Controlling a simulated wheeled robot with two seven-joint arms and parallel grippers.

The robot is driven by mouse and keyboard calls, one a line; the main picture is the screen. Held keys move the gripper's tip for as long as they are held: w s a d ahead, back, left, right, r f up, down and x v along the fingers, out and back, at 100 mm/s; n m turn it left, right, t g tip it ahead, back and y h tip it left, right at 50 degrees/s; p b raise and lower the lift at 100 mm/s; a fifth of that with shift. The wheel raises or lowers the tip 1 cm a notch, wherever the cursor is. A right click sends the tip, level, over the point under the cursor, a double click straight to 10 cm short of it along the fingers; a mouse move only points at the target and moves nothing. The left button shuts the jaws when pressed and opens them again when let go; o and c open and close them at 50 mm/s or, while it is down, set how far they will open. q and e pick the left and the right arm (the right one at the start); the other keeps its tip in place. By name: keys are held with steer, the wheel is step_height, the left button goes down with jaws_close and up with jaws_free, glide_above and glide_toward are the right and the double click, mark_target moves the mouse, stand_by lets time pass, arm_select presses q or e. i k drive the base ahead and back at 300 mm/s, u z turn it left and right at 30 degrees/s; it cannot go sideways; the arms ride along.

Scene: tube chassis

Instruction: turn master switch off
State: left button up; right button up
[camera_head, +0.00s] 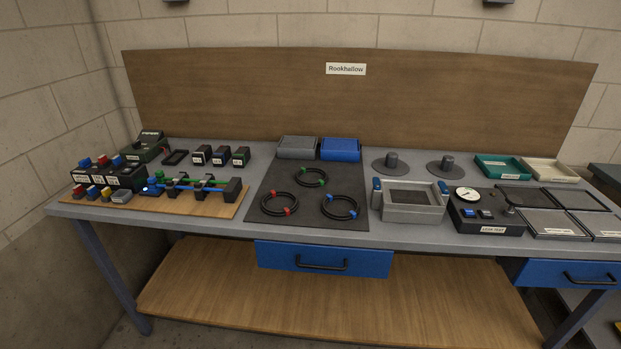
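No part labelled as a master switch can be read in the head view. At the left of the bench, dark boxes (108,178) carry red and blue knobs and small white labels too small to read. A dark green device (146,148) stands behind them. A black tester box (487,220) at the right has a round dial and small buttons; whether any is a master switch I cannot tell. Neither of my grippers is in view.
The grey workbench (395,236) also holds a dark mat (292,178) with several ring hoses, a grey box (411,213), grey and blue bins (340,148), and trays at right (502,166). A wooden back panel (240,95) closes the rear. Blue drawers (280,254) hang below.

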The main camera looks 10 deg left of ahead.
mark_target(84, 163)
steer(key=u, duration=1.6)
steer(key=i, duration=0.9)
steer(key=z, duration=0.5)
steer(key=i, duration=1.15)
steer(key=z, duration=0.55)
